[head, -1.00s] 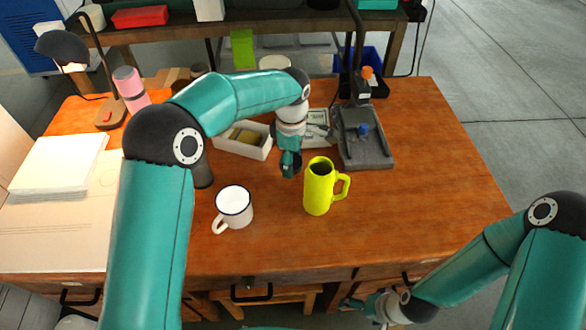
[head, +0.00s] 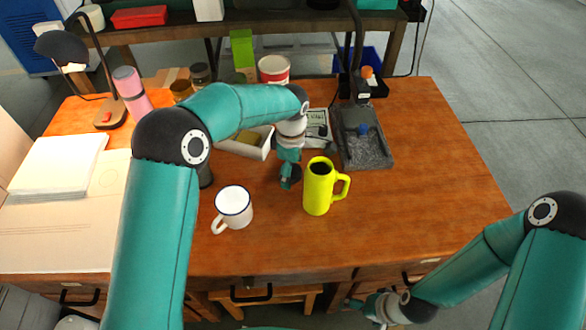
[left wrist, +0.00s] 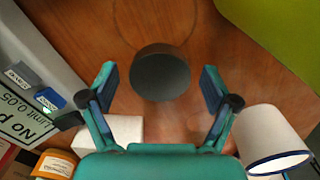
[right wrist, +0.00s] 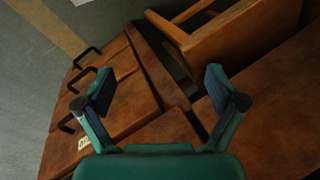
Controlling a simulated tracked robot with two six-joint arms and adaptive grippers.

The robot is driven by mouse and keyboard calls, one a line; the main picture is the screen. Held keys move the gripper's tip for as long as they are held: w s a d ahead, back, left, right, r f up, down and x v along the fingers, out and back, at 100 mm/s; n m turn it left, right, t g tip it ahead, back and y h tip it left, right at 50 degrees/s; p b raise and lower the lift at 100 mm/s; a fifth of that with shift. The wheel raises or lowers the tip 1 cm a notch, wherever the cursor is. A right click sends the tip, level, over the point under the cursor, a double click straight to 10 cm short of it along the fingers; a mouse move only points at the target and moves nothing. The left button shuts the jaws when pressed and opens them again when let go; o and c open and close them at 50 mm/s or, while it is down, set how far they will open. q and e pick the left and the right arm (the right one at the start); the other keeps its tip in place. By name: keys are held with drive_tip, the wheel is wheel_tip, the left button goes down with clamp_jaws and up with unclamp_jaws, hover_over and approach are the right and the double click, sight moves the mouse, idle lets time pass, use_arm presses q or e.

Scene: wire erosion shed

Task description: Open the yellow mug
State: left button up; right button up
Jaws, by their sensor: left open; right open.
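The yellow mug (head: 318,192) stands upright on the wooden table, handle to the right, its top showing dark and uncovered. Its side fills the top right corner of the left wrist view (left wrist: 285,30). My left gripper (head: 288,181) is low over the table, just left of the mug. In the left wrist view its fingers (left wrist: 158,85) are open, with a dark round lid-like piece (left wrist: 160,73) between them, apart from both. It appears to be on the table. My right gripper (head: 370,306) is open and empty in front of the drawers (right wrist: 115,90).
A white mug (head: 233,207) with a dark rim stands front left of the left gripper. A white box (head: 258,149) and a grey stand (head: 367,140) are behind. A lamp, a pink bottle (head: 130,90) and paper are at left. The table's right side is clear.

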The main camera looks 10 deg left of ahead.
use_arm(q)
wheel_tip(320, 180, up, 12)
drive_tip(key=shift+p, duration=0.3)
idle(0.3)
